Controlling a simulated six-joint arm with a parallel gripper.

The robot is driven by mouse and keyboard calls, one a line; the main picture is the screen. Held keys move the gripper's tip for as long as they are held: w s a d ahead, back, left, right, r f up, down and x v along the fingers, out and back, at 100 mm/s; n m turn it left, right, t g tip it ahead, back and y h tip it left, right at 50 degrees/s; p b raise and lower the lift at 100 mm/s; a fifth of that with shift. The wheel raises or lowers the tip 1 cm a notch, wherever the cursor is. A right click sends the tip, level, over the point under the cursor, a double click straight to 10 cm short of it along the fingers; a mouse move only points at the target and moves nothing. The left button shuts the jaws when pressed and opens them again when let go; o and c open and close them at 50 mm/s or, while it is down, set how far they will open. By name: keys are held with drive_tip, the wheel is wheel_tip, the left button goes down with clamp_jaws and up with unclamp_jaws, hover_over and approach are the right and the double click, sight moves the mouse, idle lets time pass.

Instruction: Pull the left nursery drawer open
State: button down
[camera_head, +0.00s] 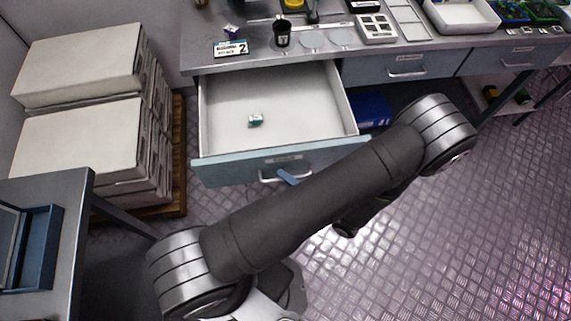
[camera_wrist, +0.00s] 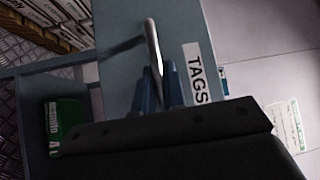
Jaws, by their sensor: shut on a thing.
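The left drawer (camera_head: 225,172) stands pulled well out from the bench, with its white inside showing. Its blue-grey front also shows in the wrist view (camera_wrist: 120,65), with a "TAGS" label (camera_wrist: 198,72). The metal bar handle (camera_wrist: 153,42) is on that front. My gripper (camera_wrist: 159,88) has its blue fingers closed around the handle. In the head view, a blue finger of my gripper (camera_head: 288,177) shows at the handle's right part; the rest is hidden behind my arm. A small white and green item (camera_head: 255,120) lies on the drawer floor.
Stacked pale boxes (camera_head: 85,65) on a pallet stand left of the drawer. A dark table (camera_head: 70,210) is at the lower left. Two closed drawers (camera_head: 400,68) are to the right. The bench top (camera_head: 205,50) holds a "2" card, cups and trays. Floor is clear at right.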

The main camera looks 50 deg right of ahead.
drive_tip(key=c, duration=1.5)
unclamp_jaws()
drive_tip(key=shift+s, duration=0.1)
drive_tip(key=s+f, duration=0.2)
drive_tip(key=s, duration=1.5)
drive_tip(key=shift+f, duration=0.15)
drive_tip(key=shift+d, duration=0.1)
drive_tip(key=w, duration=0.5)
drive_tip(key=w+r, duration=0.1)
drive_tip(key=w, duration=0.5)
drive_tip(key=w+r, duration=0.1)
drive_tip(key=w, duration=0.5)
drive_tip(key=shift+w+r, duration=0.15)
drive_tip(key=s+f, duration=0.2)
drive_tip(key=s, duration=1.5)
drive_tip(key=shift+s+f, duration=0.15)
